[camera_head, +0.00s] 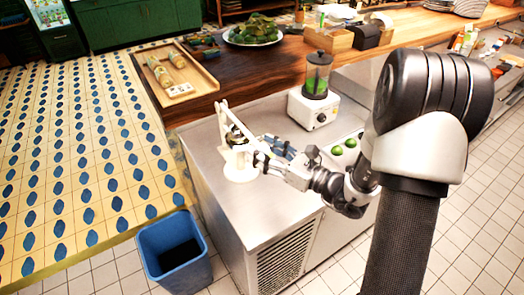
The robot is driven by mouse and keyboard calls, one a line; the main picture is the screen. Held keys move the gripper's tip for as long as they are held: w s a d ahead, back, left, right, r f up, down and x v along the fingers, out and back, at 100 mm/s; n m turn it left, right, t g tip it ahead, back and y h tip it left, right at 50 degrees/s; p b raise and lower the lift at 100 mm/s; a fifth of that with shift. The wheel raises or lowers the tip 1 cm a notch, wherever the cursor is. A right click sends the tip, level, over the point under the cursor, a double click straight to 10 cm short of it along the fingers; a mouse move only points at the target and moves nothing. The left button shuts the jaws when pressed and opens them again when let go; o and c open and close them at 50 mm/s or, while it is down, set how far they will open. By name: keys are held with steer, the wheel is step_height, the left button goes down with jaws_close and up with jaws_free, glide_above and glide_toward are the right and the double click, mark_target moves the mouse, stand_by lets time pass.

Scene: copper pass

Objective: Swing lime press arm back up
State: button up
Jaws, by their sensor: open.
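The white lime press (240,171) stands on the steel counter, near its left edge. It has a round base, and thin white bars rise from it to a top near the upper left. One bar slants down to the right toward my gripper; I cannot tell surely which bar is the press arm. My gripper (267,153) is open at the right side of the press, close to the slanting bar. The fingers overlap the press in this view, so I cannot tell whether they touch it. Part of the press is hidden behind them.
A blender (316,92) stands behind my gripper on the steel counter (262,212). Limes (337,150) lie to the right, beside my arm. A wooden tray (185,88) with bottles is on the wooden counter behind. A blue bin (160,238) stands on the floor at left. The front counter top is clear.

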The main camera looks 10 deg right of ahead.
steer(key=shift+w+a, duration=0.25)
steer(key=shift+w, duration=0.15)
jaws_close()
stand_by(0.5)
